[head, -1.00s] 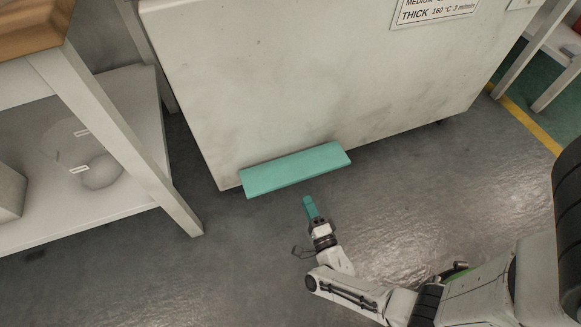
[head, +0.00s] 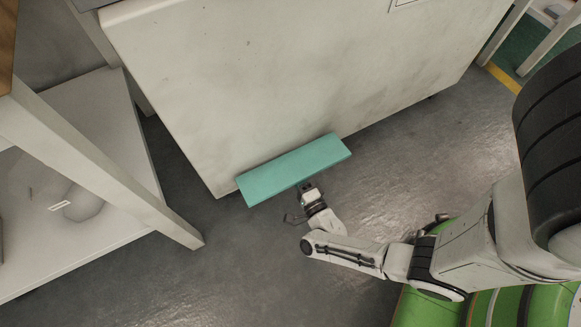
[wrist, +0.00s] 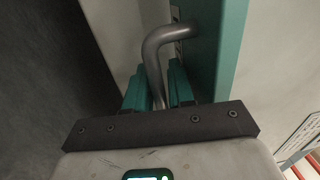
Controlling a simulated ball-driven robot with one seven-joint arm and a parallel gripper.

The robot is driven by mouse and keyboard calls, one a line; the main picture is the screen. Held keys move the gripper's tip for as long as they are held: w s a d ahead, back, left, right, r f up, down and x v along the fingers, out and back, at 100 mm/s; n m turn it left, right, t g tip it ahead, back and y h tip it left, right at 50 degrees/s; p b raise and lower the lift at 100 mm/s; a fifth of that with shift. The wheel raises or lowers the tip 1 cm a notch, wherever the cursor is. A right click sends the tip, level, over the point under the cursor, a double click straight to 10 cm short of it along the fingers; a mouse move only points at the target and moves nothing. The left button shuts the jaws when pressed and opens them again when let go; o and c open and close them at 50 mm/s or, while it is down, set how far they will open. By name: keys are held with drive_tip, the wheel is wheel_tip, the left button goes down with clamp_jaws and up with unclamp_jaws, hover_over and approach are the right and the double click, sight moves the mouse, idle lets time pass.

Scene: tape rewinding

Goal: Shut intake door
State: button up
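The intake door (head: 293,168) is a teal panel low on the cabinet's front, seen from above in the head view. It stands out from the cabinet face. In the wrist view the teal door (wrist: 229,50) rises at right, with a bent grey metal handle (wrist: 157,65). My gripper (head: 306,187) is at the door's near edge. In the wrist view its teal fingers (wrist: 158,92) stand on either side of the handle, with little or no gap. I cannot tell whether they press on it.
The pale cabinet (head: 300,80) fills the back. A white shelf table (head: 110,165) stands close at left, its leg near the door's left end. The grey floor (head: 240,270) in front is clear. Another table's legs (head: 503,35) stand at far right.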

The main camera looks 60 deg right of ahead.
clamp_jaws()
drive_tip(key=shift+r, duration=0.15)
idle(0.4)
